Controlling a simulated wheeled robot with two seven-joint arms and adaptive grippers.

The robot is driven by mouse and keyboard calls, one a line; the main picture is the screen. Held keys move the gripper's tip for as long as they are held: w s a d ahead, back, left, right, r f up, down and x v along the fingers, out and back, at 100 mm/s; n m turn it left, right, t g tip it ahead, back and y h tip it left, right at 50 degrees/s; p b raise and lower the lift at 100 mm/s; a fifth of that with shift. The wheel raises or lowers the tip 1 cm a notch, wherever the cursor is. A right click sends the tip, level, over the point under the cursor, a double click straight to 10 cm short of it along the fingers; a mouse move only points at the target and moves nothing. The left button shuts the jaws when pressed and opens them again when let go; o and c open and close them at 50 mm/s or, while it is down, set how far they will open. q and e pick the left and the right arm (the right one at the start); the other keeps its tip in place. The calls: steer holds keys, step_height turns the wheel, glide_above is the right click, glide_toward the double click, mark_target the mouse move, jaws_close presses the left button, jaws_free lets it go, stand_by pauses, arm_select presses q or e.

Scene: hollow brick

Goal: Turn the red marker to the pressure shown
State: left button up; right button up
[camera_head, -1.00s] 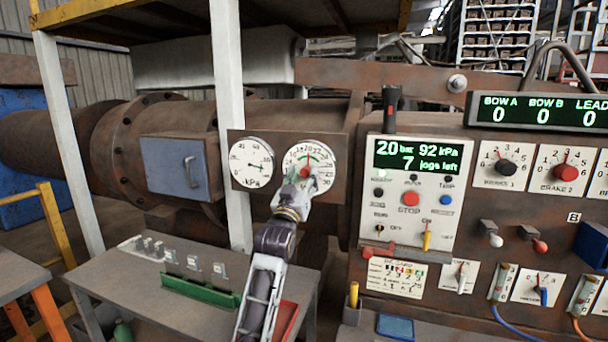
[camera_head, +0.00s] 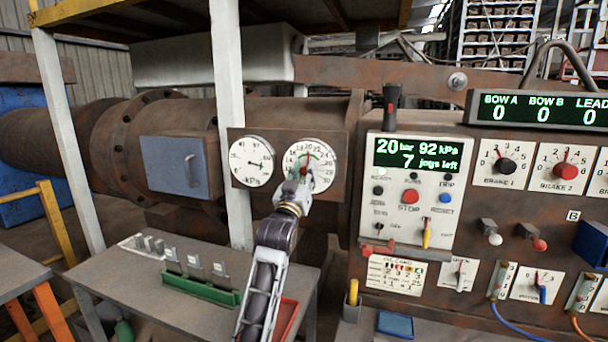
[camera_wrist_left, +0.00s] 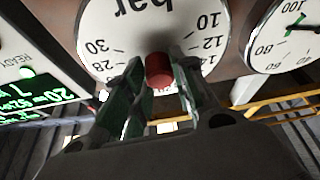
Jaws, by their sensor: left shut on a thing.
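The white bar gauge (camera_head: 322,159) is on the brown panel left of the control board. The red marker knob (camera_wrist_left: 159,70) shows at its middle in the left wrist view, with the word "bar" on the dial (camera_wrist_left: 115,35). A red hand points roughly up, near 20, in the head view. My left gripper (camera_head: 303,181) is at the dial's lower part, its fingers either side of the knob and shut on it. It hides the lower dial. My right gripper is not in view.
The kPa gauge (camera_head: 252,162) is just left of the bar gauge. A white post (camera_head: 228,120) stands in front of the pipe beside it. A table (camera_head: 150,300) with a green rack (camera_head: 200,290) is below left. The control board (camera_head: 405,225) has knobs and levers.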

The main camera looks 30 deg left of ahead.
arm_select(q)
steer(key=shift+n+y, duration=0.4)
steer(key=shift+n, duration=0.4)
steer(key=o, duration=1)
steer(key=shift+o, duration=0.2)
steer(key=v, duration=1.2)
steer(key=shift+r, duration=0.15)
stand_by(0.5)
